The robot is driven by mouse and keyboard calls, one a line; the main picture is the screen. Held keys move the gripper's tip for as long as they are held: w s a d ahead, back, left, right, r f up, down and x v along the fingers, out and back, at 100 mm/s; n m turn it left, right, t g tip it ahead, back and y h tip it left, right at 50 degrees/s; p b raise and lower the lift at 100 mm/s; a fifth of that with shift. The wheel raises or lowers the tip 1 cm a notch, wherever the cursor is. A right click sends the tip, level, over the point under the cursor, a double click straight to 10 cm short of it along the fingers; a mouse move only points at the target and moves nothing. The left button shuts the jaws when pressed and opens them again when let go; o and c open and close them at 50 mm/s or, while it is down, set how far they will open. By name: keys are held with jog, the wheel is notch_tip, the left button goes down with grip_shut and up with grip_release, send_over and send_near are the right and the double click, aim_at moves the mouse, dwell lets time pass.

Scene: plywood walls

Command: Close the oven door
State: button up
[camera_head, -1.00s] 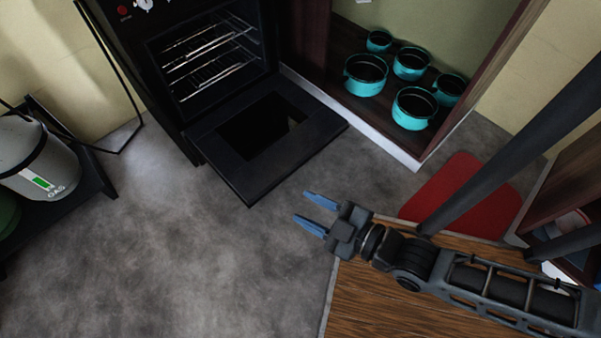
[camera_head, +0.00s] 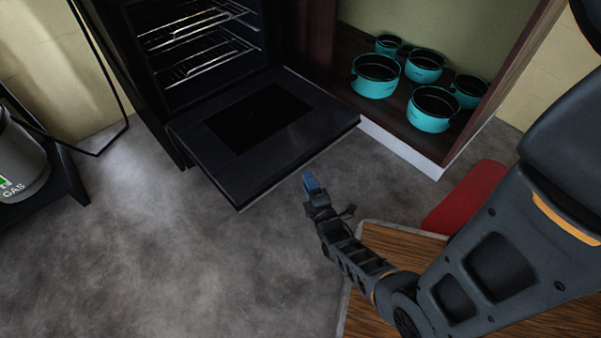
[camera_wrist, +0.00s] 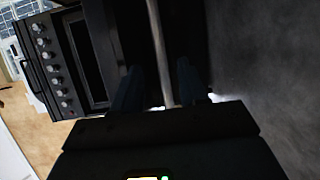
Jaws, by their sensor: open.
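The black oven door (camera_head: 195,135) hangs open, folded down and roughly level in front of the oven (camera_head: 215,85). It has a dark window. My gripper (camera_head: 310,178) is just off the door's front edge in the head view, fingertips pointing towards it. In the wrist view my two blue fingers (camera_wrist: 160,85) are open, on either side of a pale bar (camera_wrist: 156,40) that looks like the door's edge or handle. I cannot tell whether the fingers touch it. The oven's knobbed front (camera_wrist: 52,65) shows at left in the wrist view.
A cabinet (camera_head: 400,150) with several turquoise pots (camera_head: 375,75) stands right of the oven. A red mat (camera_head: 465,200) and a wooden surface (camera_head: 395,245) are at right. A gas canister (camera_head: 25,165) is at far left. Grey floor (camera_head: 200,270) is clear.

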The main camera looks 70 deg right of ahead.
aim_at(302, 168)
jog(key=shift+b+x, duration=1.05)
jog(key=shift+x, duration=2.9)
jog(key=shift+s, duration=0.1)
jog(key=shift+c, duration=0.3)
grip_shut()
